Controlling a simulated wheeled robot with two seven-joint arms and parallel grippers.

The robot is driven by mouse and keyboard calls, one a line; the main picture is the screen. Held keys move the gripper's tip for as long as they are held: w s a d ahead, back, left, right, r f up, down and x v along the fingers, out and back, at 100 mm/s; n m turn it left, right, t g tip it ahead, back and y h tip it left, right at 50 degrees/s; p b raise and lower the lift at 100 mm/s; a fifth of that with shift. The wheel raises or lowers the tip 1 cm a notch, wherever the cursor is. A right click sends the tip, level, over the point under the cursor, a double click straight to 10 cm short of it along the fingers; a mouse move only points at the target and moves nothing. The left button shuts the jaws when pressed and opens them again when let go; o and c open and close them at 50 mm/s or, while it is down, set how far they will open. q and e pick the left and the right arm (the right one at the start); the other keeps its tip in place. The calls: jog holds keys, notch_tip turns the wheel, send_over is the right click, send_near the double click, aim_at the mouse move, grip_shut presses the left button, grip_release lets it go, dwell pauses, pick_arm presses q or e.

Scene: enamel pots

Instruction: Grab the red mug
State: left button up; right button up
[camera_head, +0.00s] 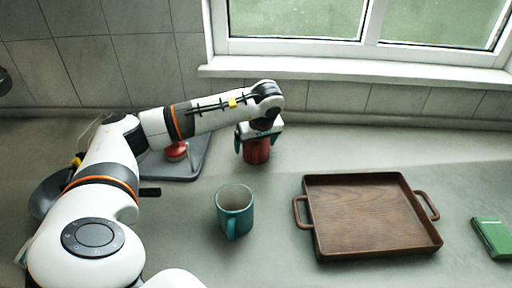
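The red mug (257,152) stands on the grey counter near the back wall, left of the wooden tray. My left gripper (257,141) is directly above it, pointing down, with its fingers on either side of the mug's upper part. The gripper and wrist hide the mug's rim and top. I cannot tell whether the fingers press on the mug or only surround it. My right gripper is not in view.
A teal mug (234,206) stands in front of the red mug. A brown tray (372,217) with two handles lies to the right. A green box (492,237) is at the right edge. A grey board (190,165) with a red-topped item is behind my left arm.

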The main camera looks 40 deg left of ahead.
pick_arm(q)
jog(key=c, duration=1.1)
